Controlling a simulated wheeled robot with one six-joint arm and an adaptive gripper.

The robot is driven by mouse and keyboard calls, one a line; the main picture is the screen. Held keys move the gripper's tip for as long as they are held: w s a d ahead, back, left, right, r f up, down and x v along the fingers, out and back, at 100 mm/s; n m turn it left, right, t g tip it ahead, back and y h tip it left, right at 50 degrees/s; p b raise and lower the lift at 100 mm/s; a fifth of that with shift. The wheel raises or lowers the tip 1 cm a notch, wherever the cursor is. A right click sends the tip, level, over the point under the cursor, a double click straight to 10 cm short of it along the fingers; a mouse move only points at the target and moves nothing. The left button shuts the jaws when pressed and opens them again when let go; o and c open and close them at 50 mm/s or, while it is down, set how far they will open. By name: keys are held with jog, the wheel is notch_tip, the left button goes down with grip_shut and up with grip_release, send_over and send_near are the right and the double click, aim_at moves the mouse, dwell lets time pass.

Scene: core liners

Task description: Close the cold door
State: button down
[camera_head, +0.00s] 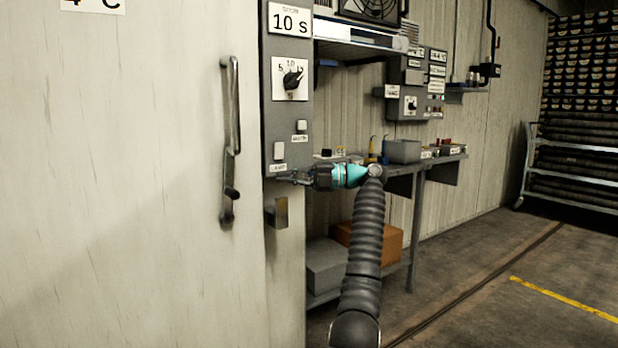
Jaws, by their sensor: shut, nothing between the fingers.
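The cold door (120,180) is the large pale panel filling the left of the view. It has a long vertical metal handle (231,140) near its right edge. A bent metal catch (278,213) sits on the pale upright just right of that edge. I cannot tell whether the door is fully against its frame. My gripper (283,179) is shut and empty. It points left, right of the handle and apart from it, in front of the lower end of the grey control panel and above the catch.
The grey control panel (289,110) carries a dial, switches and labels. Behind my arm is a wall bench (400,168) with boxes and small tools, and a low shelf holding a brown box (386,243). A rack (575,160) stands far right. The floor at right is clear.

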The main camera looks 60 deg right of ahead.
jog(key=v, duration=1)
jog(key=shift+s, duration=0.15)
